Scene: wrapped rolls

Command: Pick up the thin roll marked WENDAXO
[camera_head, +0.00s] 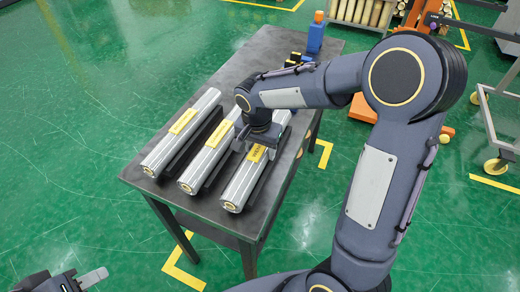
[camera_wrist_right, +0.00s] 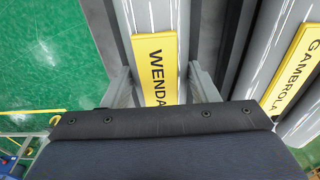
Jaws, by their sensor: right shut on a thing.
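The roll marked WENDAXO, its yellow label reading "WENDA" before the gripper body hides the rest, shows in the right wrist view (camera_wrist_right: 155,68). It is the rightmost of three silver rolls on the table in the head view (camera_head: 236,192). My right gripper (camera_wrist_right: 160,88) has one finger on each side of this roll, at its label, and is shut on it. In the head view my right gripper (camera_head: 258,143) is above the label, and the roll lies at its place on the table. My left gripper (camera_head: 88,280) is at the lower left, away from the table, partly cut off.
The roll marked GAMBROLA (camera_wrist_right: 292,72) lies beside the held one, the middle roll (camera_head: 195,176) in the head view. A third roll (camera_head: 165,150) lies further left. Dark supports run between the rolls on the dark table (camera_head: 225,80). A blue bottle (camera_head: 316,35) stands at the back.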

